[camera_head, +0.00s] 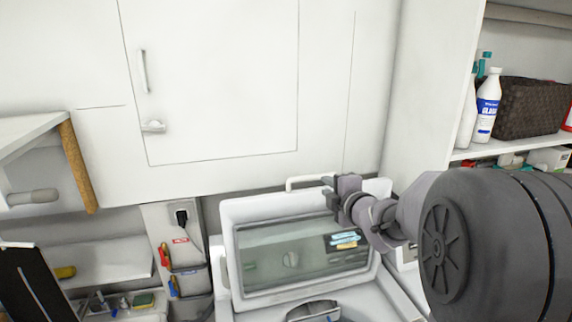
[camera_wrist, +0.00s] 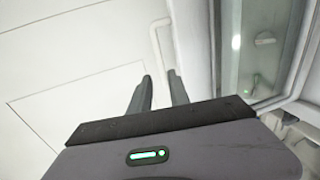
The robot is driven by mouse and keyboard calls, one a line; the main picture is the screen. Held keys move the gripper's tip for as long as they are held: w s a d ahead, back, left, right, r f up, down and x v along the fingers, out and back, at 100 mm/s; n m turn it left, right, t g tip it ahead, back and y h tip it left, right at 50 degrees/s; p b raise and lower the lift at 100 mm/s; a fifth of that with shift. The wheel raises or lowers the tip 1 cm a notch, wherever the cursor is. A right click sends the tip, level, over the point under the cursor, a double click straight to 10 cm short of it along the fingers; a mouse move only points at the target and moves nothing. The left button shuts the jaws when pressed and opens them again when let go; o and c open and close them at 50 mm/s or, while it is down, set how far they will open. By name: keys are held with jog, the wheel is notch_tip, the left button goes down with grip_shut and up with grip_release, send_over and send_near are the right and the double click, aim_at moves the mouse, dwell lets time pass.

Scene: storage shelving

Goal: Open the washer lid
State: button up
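The washer lid (camera_head: 229,214) is a white frame around a clear window with a blue and yellow label. It stands tilted up against the back, above the washer body (camera_head: 365,303). A white bar handle (camera_head: 300,181) rises from its top edge. My gripper (camera_head: 333,193) is at the lid's upper right edge, beside the handle. The handle (camera_wrist: 157,40) lies just beyond the fingertips, and the lid's window (camera_wrist: 258,50) is at the right. Contact cannot be told.
A white wall with a cabinet door (camera_head: 215,80) is behind the lid. A shelf at right holds white bottles (camera_head: 487,105) and a dark woven basket (camera_head: 530,107). At left are a wall outlet (camera_head: 181,218), hanging holders (camera_head: 188,282) and low shelves.

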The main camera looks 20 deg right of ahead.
jog(key=p+x, duration=0.2)
jog(key=x, duration=1.3)
jog(key=shift+s, duration=0.1)
grip_shut()
dwell(0.7)
